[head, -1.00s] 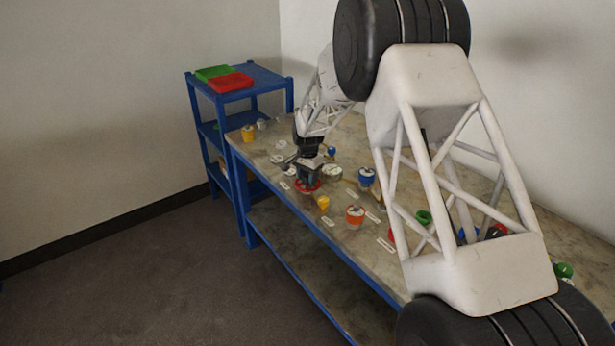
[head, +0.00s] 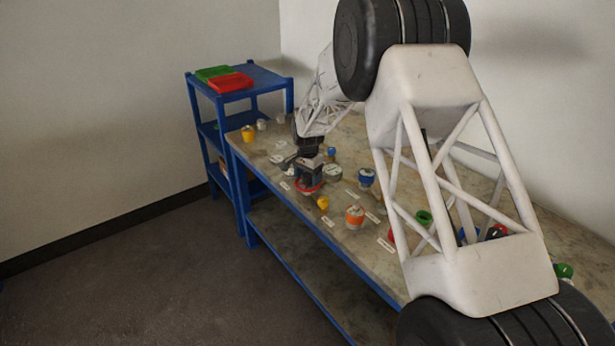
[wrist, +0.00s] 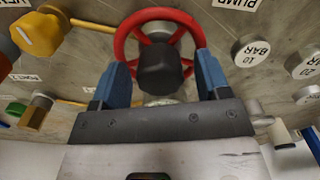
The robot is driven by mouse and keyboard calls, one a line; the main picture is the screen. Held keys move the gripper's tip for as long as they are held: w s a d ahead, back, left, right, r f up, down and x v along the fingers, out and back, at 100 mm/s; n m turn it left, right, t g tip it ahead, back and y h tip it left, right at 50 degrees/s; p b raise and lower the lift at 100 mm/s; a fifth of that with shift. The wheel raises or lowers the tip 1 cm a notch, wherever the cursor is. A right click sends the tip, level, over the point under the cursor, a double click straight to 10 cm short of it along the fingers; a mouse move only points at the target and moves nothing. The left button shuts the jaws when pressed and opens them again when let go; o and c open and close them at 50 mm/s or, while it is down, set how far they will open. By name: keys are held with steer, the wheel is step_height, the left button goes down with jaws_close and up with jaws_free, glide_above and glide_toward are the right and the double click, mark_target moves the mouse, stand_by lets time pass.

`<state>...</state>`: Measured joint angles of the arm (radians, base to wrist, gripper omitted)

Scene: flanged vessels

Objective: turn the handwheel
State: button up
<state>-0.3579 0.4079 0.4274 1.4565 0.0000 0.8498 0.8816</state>
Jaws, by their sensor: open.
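The red handwheel (wrist: 128,32) with spokes and a dark round hub (wrist: 162,68) is at the top middle of the wrist view. In the head view the red handwheel (head: 309,190) shows low at my gripper on the bench. My gripper (wrist: 160,82) is open, with one blue finger on each side of the hub. The fingertips reach the near part of the wheel; whether they touch the rim cannot be told. In the head view my gripper (head: 309,178) points down over the wheel, hiding much of it.
A yellow knob (wrist: 40,34) is left of the wheel in the wrist view. Round grey caps, one marked BAR (wrist: 251,51), are at right. The bench (head: 262,165) carries several coloured fittings and labels. A blue shelf (head: 262,75) with a red tray (head: 230,82) stands behind.

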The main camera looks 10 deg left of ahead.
mark_target(309, 175)
steer(key=shift+r, duration=3.9)
steer(key=shift+s+d+r, duration=0.2)
steer(key=shift+d+r, duration=0.15)
steer(key=shift+r, duration=0.05)
steer(key=s+d+r+n+t, duration=0.1)
steer(key=s+d+r, duration=0.9)
steer(key=s, duration=0.2)
steer(key=s+d+r+n, duration=0.2)
steer(key=s+d+r, duration=0.7)
steer(key=s+d, duration=0.15)
steer(key=s+d+n, duration=0.1)
steer(key=s+d, duration=0.2)
steer(key=s, duration=0.8)
steer(key=s+d+n+t, duration=0.1)
steer(key=s+d, duration=0.3)
steer(key=s, duration=0.7)
steer(key=s+d, duration=0.4)
steer(key=s, duration=0.7)
steer(key=shift+s+d+f+n+t, duration=0.2)
steer(key=shift+s+f+n+t, duration=0.1)
steer(key=shift+f+n, duration=0.15)
